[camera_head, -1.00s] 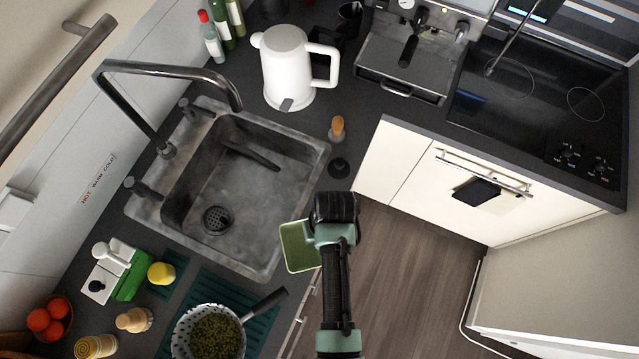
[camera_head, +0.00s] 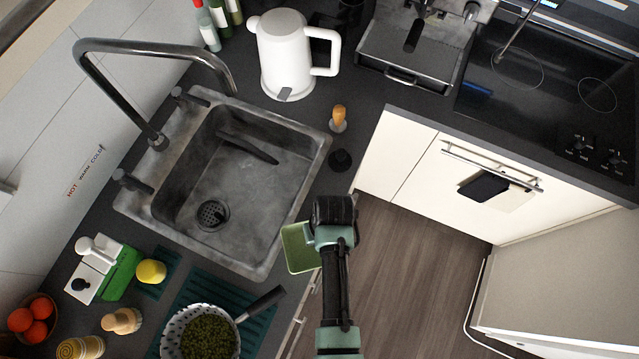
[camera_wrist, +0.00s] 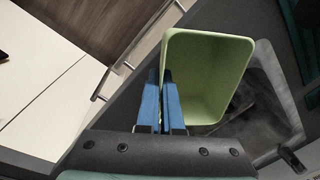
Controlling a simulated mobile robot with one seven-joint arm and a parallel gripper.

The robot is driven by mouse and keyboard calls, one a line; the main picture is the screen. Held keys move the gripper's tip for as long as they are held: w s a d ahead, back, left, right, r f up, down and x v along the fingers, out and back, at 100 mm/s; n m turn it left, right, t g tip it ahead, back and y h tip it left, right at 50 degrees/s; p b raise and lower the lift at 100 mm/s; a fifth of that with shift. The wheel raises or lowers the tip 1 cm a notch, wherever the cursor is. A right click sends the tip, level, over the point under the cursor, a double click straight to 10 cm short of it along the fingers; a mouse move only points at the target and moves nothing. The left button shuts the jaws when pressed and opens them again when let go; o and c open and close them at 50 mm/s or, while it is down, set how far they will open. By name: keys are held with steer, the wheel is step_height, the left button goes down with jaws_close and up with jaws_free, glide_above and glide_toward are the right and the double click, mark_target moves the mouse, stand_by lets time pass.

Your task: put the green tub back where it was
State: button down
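The green tub (camera_head: 297,250) is a light green, open-topped rectangular container. It is beside my gripper (camera_head: 318,238) in the head view, over the front edge of the counter by the sink. In the wrist view my gripper (camera_wrist: 165,100) has its two blue fingers closed on one side wall of the tub (camera_wrist: 207,75). The tub's inside looks empty. The fingertips are hidden in the head view by my wrist.
The sink (camera_head: 240,180) lies left of the tub, with a tall faucet (camera_head: 150,50). A colander (camera_head: 200,335) with green contents stands on a teal mat (camera_head: 258,325). A white kettle (camera_head: 283,55) stands behind the sink. Wooden floor (camera_head: 415,270) is open at right.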

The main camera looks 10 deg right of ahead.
steer(key=shift+f+b, duration=0.3)
steer(key=shift+f, duration=0.2)
stand_by(0.3)
steer(key=c, duration=1)
jaws_free()
steer(key=shift+o, duration=0.2)
steer(key=shift+o, duration=1.4)
steer(key=shift+r, duration=0.1)
step_height(320, 180, up, 6)
steer(key=p, duration=0.6)
steer(key=shift+f, duration=0.2)
step_height(320, 180, up, 2)
steer(key=shift+r+p, duration=0.1)
steer(key=shift+p, duration=0.45)
steer(key=shift+r, duration=1.05)
